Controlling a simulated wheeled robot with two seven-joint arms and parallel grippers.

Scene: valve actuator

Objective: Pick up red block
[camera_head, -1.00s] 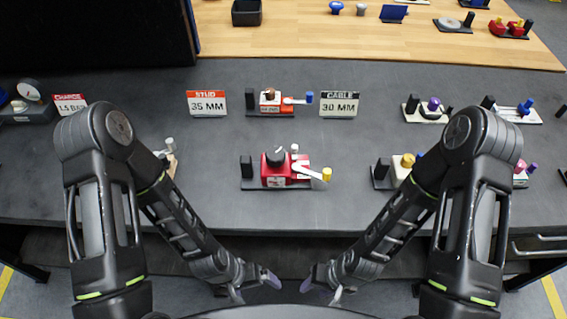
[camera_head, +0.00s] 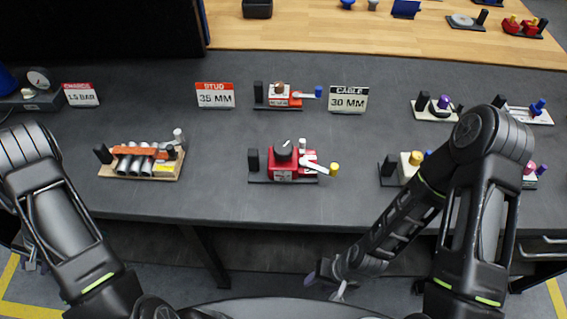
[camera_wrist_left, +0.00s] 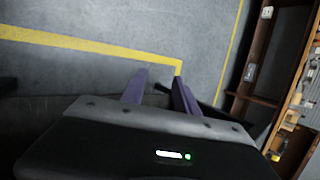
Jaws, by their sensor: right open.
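A red block-shaped device (camera_head: 283,164) with a black knob, a white lever and a yellow-tipped post sits on a dark base at the middle front of the grey table. A smaller red and white device (camera_head: 280,96) stands behind it. I cannot tell which is the red block. My right gripper (camera_head: 325,285) is open and empty, below and in front of the table's front edge. My left gripper shows in the left wrist view (camera_wrist_left: 160,85), purple fingers apart and empty above the floor.
A wooden fixture with grey cylinders under an orange bar (camera_head: 142,158) stands at left. A yellow and white device (camera_head: 406,167) stands right of centre, near my right arm. Sign cards (camera_head: 216,95) stand behind. The grey table (camera_head: 215,135) is bare between fixtures.

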